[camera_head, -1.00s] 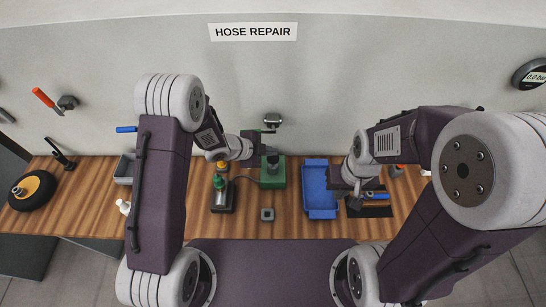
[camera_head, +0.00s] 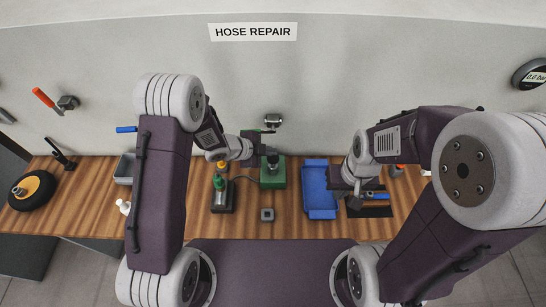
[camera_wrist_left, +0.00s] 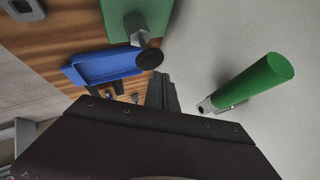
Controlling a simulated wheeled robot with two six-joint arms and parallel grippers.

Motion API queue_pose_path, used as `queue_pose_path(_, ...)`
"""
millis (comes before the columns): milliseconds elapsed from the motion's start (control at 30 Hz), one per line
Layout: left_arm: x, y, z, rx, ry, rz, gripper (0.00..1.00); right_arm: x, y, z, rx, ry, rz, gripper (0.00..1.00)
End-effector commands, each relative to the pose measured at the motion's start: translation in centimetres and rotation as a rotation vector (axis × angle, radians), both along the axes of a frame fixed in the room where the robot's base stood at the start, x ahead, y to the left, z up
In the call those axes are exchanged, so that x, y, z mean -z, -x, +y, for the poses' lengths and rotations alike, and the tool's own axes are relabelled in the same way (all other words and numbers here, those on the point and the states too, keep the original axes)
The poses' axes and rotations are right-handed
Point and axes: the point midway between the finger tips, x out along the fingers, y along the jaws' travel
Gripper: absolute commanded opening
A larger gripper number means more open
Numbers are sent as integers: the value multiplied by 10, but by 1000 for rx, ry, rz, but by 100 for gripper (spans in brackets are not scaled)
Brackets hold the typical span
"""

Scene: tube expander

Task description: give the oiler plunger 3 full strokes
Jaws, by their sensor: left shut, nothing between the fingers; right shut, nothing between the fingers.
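A green block (camera_head: 272,180) stands on the workbench near the wall, with a metal post and a dark round knob, apparently the plunger. In the left wrist view the knob (camera_wrist_left: 150,60) tops the hex-shaped post above the green block (camera_wrist_left: 118,18). My left gripper (camera_head: 268,152) is shut and empty at the knob. Its fingers (camera_wrist_left: 160,82) show just below the knob in the wrist view; I cannot tell whether they touch it. My right gripper (camera_head: 354,190) is shut and empty, between the blue tray and the black mat.
A blue tray (camera_head: 319,205) is right of the green block. A small grey block (camera_head: 267,214) lies in front. A green handle (camera_wrist_left: 250,82) sticks out in the wrist view.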

Motion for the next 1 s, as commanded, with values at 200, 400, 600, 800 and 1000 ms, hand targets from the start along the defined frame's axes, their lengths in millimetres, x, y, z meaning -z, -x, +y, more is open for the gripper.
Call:
queue_pose_path(200, 2, 0, 0, 0, 0, 0, 0, 2, 0, 0, 0, 0, 0, 0)
queue_pose_path(400, 9, 0, 0, 0, 0, 0, 0, 8, 0, 0, 0, 0, 0, 0)
queue_pose_path(600, 8, 0, 0, 0, 0, 0, 0, 7, 0, 0, 0, 0, 0, 0)
queue_pose_path(800, 9, 0, 0, 0, 0, 0, 0, 8, 0, 0, 0, 0, 0, 0)
queue_pose_path(1000, 12, 0, 0, 0, 0, 0, 0, 11, 0, 0, 0, 0, 0, 0)
